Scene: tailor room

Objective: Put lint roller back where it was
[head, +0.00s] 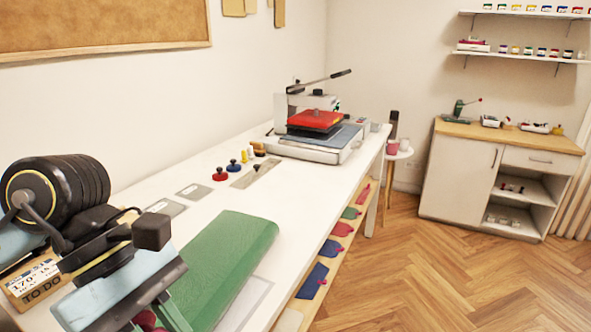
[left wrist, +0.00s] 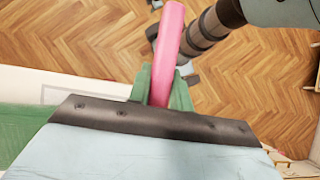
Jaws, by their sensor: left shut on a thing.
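My left gripper (left wrist: 162,82) has green fingers and is shut on a pink stick-like handle, which I take to be the lint roller (left wrist: 167,45). Its far end points toward the top of the left wrist view, over the floor. In the head view the left gripper (head: 160,318) is low at the left, by the near end of the green folded cloth or mat (head: 225,255). Only a small dark pink bit of the roller (head: 146,320) shows there, and the rest is hidden or cut off. My right gripper is not in view.
The white table (head: 300,195) bears grey plates (head: 193,191), red (head: 220,174) and blue (head: 233,166) knobbed pieces and a heat press (head: 315,130). A pale outlined rectangle (head: 245,303) lies at its front edge. Coloured tags (head: 330,248) lie on a lower shelf.

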